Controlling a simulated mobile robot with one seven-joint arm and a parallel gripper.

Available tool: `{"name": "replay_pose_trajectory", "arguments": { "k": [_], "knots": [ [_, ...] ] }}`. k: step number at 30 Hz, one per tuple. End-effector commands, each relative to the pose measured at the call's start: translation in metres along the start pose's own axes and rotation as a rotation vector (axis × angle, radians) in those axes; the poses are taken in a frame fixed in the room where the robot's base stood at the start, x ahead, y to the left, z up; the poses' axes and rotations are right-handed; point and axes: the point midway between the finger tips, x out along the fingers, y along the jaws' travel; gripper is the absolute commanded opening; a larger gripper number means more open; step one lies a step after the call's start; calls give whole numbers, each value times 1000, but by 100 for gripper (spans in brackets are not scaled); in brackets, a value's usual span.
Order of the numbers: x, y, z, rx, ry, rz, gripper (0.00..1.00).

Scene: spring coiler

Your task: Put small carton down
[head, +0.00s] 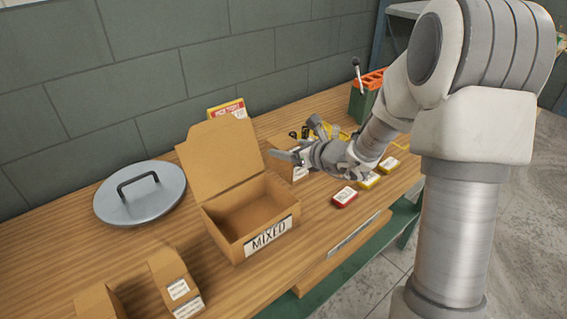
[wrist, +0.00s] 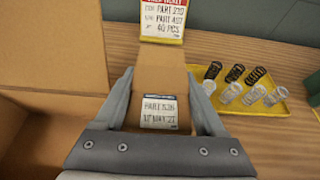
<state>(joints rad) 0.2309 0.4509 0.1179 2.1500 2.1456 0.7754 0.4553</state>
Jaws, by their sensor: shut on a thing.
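My gripper (head: 290,156) is shut on a small brown carton (wrist: 160,62). In the wrist view its two fingers stand on either side of the carton, which bears a white label with a dark top edge. In the head view the carton (head: 300,173) shows only partly, with a white label, just below my gripper and right of the open box. I cannot tell whether its base touches the bench.
An open cardboard box marked MIXED (head: 268,236) stands on the wooden bench (head: 140,245). Left are a round metal lid (head: 140,205) and small cartons (head: 178,283). A yellow tray of springs (wrist: 235,104), a ticket (wrist: 163,18) and red (head: 344,197) and yellow containers are near.

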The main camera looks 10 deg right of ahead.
Motion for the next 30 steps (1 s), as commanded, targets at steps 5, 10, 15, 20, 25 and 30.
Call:
{"name": "replay_pose_trajectory", "arguments": {
  "k": [5,10,15,20,25,30],
  "knots": [
    [15,1,0,-1,-5,0,0],
    [21,1,-15,2,-2,0,0],
    [30,1,-36,1,-3,0,0],
    [30,1,-37,-1,-5,-2,0],
    [31,1,-39,-1,-5,-1,0],
    [31,1,-42,0,-1,-1,83]
  ]
}}
